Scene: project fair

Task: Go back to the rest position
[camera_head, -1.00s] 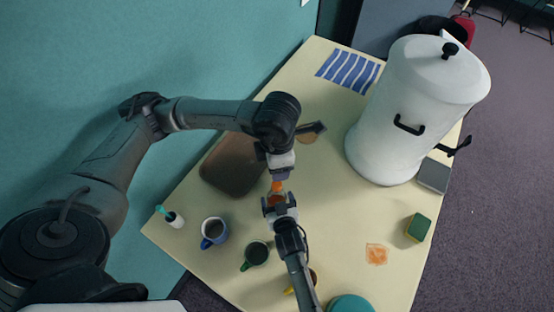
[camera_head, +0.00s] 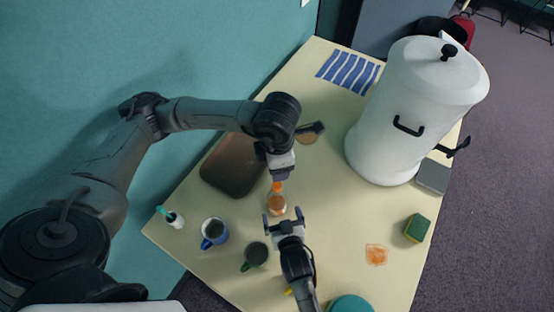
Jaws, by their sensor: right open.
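My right gripper (camera_head: 282,215) comes in from the bottom, open and empty, just below a small jar (camera_head: 277,204) with an orange top. The jar stands on the pale yellow table (camera_head: 330,215). My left gripper (camera_head: 280,172) hangs from the arm at the left, just above the jar's orange top; its fingers point down and it is too small and covered to tell whether it is open or shut.
A tall white urn (camera_head: 415,110) stands at the back right. A brown tray (camera_head: 232,168), a blue mug (camera_head: 214,232), a green mug (camera_head: 256,255), a sponge (camera_head: 417,228) and a striped cloth (camera_head: 348,70) lie around. An orange stain (camera_head: 376,254) marks the table. A teal round thing (camera_head: 350,304) is at the front edge.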

